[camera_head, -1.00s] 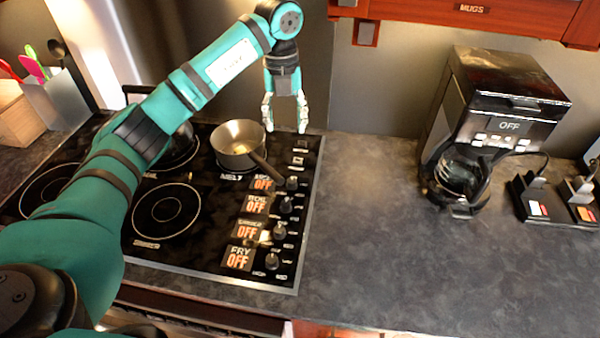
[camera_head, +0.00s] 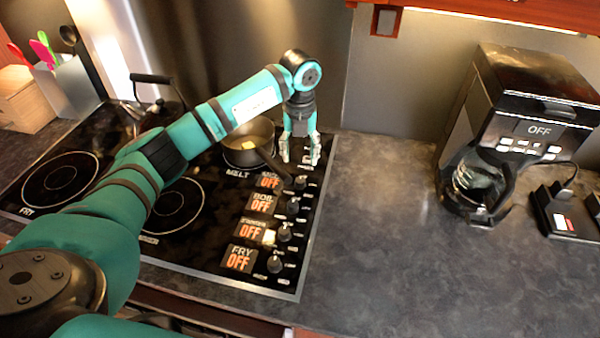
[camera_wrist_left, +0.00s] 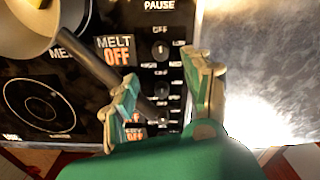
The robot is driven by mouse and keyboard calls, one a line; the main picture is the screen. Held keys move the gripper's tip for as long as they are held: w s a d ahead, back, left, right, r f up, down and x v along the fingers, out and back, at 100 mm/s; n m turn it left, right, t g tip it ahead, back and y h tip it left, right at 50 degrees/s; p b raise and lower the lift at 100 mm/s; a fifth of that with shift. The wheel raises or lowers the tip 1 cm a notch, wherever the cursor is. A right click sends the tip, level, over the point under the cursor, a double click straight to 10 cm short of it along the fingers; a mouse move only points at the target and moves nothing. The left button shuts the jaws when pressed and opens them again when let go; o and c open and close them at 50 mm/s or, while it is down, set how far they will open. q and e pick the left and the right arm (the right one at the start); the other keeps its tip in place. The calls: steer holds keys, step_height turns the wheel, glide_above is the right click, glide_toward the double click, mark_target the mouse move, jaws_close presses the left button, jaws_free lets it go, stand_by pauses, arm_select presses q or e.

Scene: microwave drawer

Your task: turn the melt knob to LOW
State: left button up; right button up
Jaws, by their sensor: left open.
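The melt knob (camera_head: 300,183) is a small dark knob, top of the column on the stove panel's right side. In the wrist view the melt knob (camera_wrist_left: 161,53) stands beside a lit label (camera_wrist_left: 115,50) reading MELT OFF. My left gripper (camera_head: 300,161) is open and empty, fingers pointing down over the panel's upper right. In the wrist view the left gripper's fingertips (camera_wrist_left: 163,72) lie to either side of the knob column, apart from the melt knob. Whether they touch anything is unclear. My right gripper is not in view.
A saucepan (camera_head: 248,137) sits on the back burner; its dark handle (camera_head: 275,166) reaches close to the knobs and the left gripper. Lower knobs (camera_head: 284,233) line the panel. A kettle (camera_head: 160,112) is behind my arm. The counter (camera_head: 385,230) is clear up to the coffee maker (camera_head: 520,120).

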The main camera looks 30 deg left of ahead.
mark_target(300, 179)
arm_select(q)
step_height(300, 179, down, 8)
steer(key=shift+r+p, duration=0.2)
steer(key=shift+p, duration=0.65)
steer(key=shift+w+f, duration=0.1)
steer(key=shift+f, duration=0.55)
jaws_close()
